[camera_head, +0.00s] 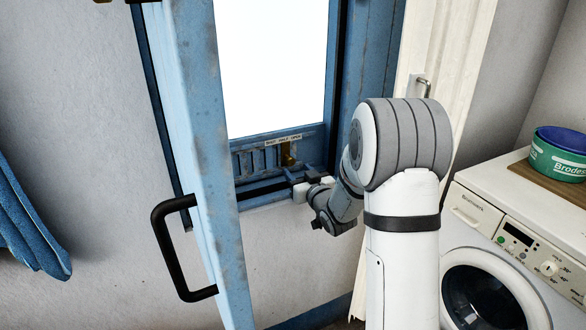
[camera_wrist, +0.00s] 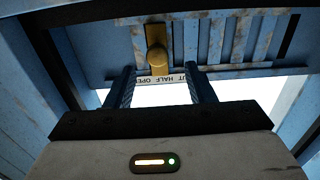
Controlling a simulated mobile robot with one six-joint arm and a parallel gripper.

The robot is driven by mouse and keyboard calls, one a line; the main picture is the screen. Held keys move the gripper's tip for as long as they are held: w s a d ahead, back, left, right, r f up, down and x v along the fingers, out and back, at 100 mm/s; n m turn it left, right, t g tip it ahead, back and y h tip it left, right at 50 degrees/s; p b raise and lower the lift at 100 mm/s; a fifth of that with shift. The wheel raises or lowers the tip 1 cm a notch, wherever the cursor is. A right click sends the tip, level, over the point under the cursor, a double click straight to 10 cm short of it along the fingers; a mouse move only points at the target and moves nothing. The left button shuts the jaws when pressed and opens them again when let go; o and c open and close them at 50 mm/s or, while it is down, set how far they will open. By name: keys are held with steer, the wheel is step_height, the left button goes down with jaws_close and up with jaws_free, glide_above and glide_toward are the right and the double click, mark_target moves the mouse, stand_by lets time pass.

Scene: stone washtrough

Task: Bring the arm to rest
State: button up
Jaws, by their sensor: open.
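My arm reaches forward to a blue frame (camera_head: 376,50) around a bright white opening. My gripper (camera_head: 291,180) is at the frame's lower part, by a slatted vent panel (camera_head: 258,160) with a small brass knob (camera_head: 288,158). In the wrist view my gripper (camera_wrist: 163,88) is open, with its two dark fingers apart and nothing seen held between them. The brass knob (camera_wrist: 156,50) shows beyond the fingertips, apart from them as far as I can tell. A label strip (camera_wrist: 166,79) reading partly "HALF OPEN" shows between the fingers.
A blue door leaf (camera_head: 205,130) with a black handle (camera_head: 172,250) stands swung out left of my arm. At right are a washing machine (camera_head: 490,215) with a tub (camera_head: 560,152) on a board, and a pale door (camera_head: 455,60). A blue cloth hangs far left (camera_head: 30,235).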

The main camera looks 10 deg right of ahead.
steer(key=shift+s+d, duration=0.15)
steer(key=shift+s, duration=0.3)
steer(key=s+d+r+m+g+h+p, duration=0.1)
steer(key=s+r+g+h+p, duration=0.15)
steer(key=s, duration=0.35)
steer(key=s+d+r+m+g+h+p, duration=0.1)
steer(key=s+d+r+g+h+p, duration=0.1)
steer(key=s+r+g, duration=0.3)
steer(key=s+a+g+p, duration=0.1)
steer(key=s+g, duration=0.2)
steer(key=s, duration=1)
steer(key=s+a+m+g+p, duration=0.1)
steer(key=s+g, duration=0.3)
steer(key=s, duration=0.9)
steer(key=shift+s+a+r+p, duration=0.35)
steer(key=shift+a+r+p, duration=0.1)
steer(key=shift+a+p, duration=0.15)
steer(key=shift+g, duration=0.25)
steer(key=shift+w+d+f, duration=0.1)
steer(key=shift+w+d, duration=0.05)
steer(key=shift+w, duration=0.1)
